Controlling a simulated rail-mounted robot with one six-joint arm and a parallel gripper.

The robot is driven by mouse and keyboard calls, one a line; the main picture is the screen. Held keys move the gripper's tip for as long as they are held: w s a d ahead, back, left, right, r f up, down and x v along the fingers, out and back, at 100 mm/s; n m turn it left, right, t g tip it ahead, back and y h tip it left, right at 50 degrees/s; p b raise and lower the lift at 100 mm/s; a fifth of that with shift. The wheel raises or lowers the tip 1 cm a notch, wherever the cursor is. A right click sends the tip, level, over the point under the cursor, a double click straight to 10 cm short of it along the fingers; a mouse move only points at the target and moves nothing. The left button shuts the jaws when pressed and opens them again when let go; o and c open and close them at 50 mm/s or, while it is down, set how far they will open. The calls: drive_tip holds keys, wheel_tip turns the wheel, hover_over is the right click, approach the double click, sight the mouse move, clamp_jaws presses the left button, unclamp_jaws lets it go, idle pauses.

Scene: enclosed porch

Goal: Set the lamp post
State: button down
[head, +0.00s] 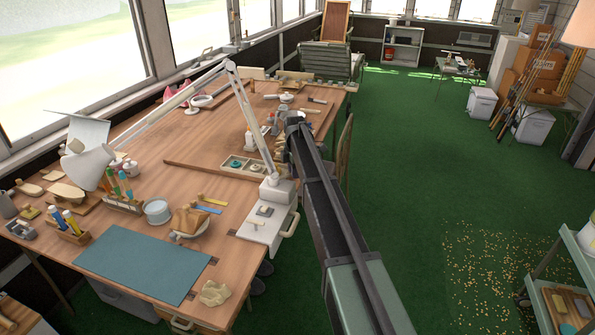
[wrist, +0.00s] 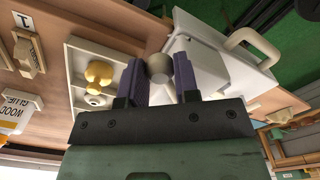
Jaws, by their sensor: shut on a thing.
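My gripper (wrist: 160,78) shows in the wrist view with its two dark purple fingers shut on a round, beige-grey thing (wrist: 158,66). Only its ball-like end shows, so I cannot tell whether it is the lamp post; the rest is hidden. A pale compartment tray (wrist: 112,53) lies beyond the fingers on the left, with a yellow knobbed piece (wrist: 98,74) and a white ring-shaped piece (wrist: 95,101) in it. In the head view the tray (head: 228,172) sits on the workbench (head: 190,135), left of my arm. My fingers are not clear there.
The white desk lamp's base (head: 277,190) stands near my arm, and its jointed arm reaches left over the bench. A teal mat (head: 140,262) is bare. Green floor (head: 430,160) is open rightward.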

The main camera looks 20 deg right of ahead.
drive_tip(key=c, duration=0.8)
unclamp_jaws()
drive_tip(key=shift+c, duration=0.2)
drive_tip(key=shift+r, duration=0.1)
wheel_tip(320, 180, up, 11)
drive_tip(key=p, duration=1.1)
drive_tip(key=shift+f, duration=0.2)
